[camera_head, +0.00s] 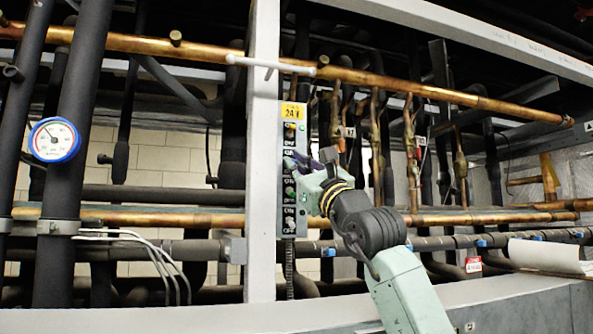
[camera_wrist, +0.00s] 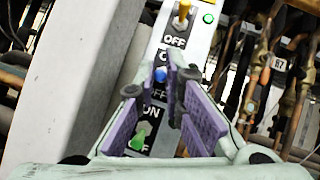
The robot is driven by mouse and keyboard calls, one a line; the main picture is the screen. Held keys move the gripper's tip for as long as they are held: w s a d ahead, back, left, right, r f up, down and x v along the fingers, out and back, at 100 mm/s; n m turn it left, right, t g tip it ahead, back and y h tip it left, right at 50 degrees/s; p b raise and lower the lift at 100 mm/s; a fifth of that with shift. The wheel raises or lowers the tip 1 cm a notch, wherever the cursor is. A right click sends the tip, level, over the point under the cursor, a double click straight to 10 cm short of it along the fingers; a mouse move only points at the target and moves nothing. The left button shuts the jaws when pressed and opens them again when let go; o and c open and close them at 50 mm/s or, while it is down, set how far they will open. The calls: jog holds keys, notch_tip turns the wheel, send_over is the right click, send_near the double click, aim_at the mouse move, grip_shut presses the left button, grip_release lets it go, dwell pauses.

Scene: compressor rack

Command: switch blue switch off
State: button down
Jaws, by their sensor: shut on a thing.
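A grey switch panel (camera_head: 291,215) with a yellow "24 V" label is fixed to the white upright post. The blue switch (camera_wrist: 161,74) shows in the wrist view between a yellow switch (camera_wrist: 181,14) and a green switch (camera_wrist: 142,134). My gripper (camera_head: 302,161) is at the middle of the panel; in the wrist view its purple-padded fingers (camera_wrist: 174,78) come close together at the blue switch. They are shut on it, partly covering it and its labels. I cannot tell which way its lever points. In the head view my gripper hides the blue switch.
A green lamp (camera_wrist: 208,18) is lit beside the yellow switch. The white post (camera_head: 263,150) stands just left of the panel. Copper pipes (camera_head: 420,88) and dark pipes surround it.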

dwell(0.3)
jog(key=c, duration=1.7)
grip_release()
jog(key=v, duration=1.2)
